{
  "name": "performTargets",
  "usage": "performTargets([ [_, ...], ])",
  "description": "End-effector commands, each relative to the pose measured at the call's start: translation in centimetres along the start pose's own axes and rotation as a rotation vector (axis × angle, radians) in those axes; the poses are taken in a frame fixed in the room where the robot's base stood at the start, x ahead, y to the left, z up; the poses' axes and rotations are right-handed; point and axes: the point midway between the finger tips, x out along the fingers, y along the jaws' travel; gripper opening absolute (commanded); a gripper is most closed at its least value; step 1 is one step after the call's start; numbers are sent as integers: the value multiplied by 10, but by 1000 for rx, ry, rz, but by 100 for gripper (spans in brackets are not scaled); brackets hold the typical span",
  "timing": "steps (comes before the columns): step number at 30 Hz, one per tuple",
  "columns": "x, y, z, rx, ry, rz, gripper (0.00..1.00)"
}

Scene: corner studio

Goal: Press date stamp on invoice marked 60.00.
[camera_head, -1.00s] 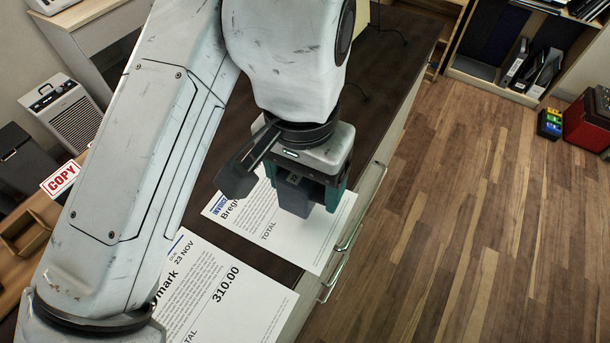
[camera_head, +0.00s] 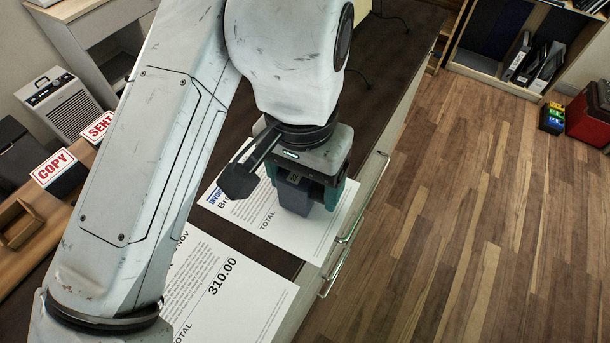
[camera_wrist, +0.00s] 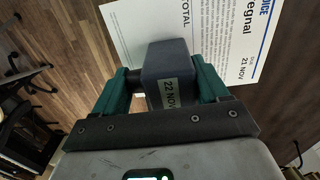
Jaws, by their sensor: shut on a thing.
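My gripper (camera_head: 312,192) is shut on the date stamp (camera_head: 294,194), a dark grey-blue block. In the wrist view the stamp (camera_wrist: 168,60) sits between the green fingers, and its label reads 22 NOV. The stamp is over the invoice with a name ending "egnal" (camera_head: 262,232), also in the wrist view (camera_wrist: 225,25). That sheet is due 21 NOV. Its amount beside TOTAL is hidden, apparently behind the stamp. I cannot tell whether the stamp touches the paper. A second invoice (camera_head: 245,300), nearer, reads 310.00. No 60.00 is readable.
My arm covers part of the desk.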

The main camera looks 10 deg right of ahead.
Motion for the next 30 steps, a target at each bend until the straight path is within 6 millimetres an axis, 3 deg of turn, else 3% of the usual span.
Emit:
performTargets([
  [30,5,0,0,0,0,0,38],
])
